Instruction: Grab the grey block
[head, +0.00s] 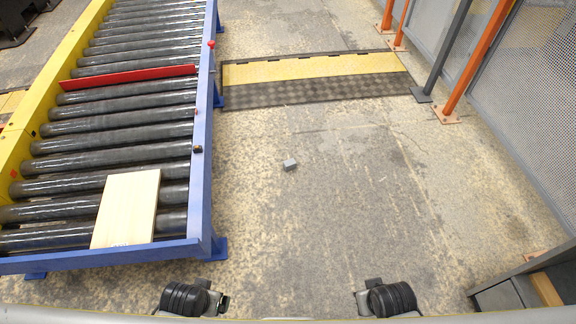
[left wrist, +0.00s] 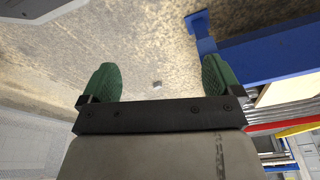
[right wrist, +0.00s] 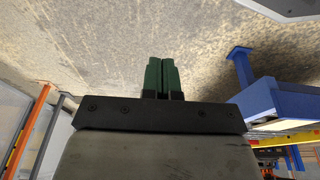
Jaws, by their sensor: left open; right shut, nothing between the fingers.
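A small grey block (head: 289,165) lies on the concrete floor to the right of the roller conveyor in the head view. It also shows as a small grey shape between the fingers, some way off, in the left wrist view (left wrist: 157,84). My left gripper (left wrist: 158,80) has its green fingers spread wide with nothing between them. My right gripper (right wrist: 162,76) has its green fingers pressed together and empty; the block is not seen in the right wrist view. In the head view only dark parts of my arms show at the bottom edge, and both grippers are out of sight.
The roller conveyor (head: 200,190) with blue and yellow rails fills the left side. A pale wooden board (head: 127,208) and a red bar (head: 128,77) lie on it. A yellow and black ramp (head: 310,78) lies beyond the block. Mesh fencing (head: 535,90) with orange posts stands right. Floor around the block is clear.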

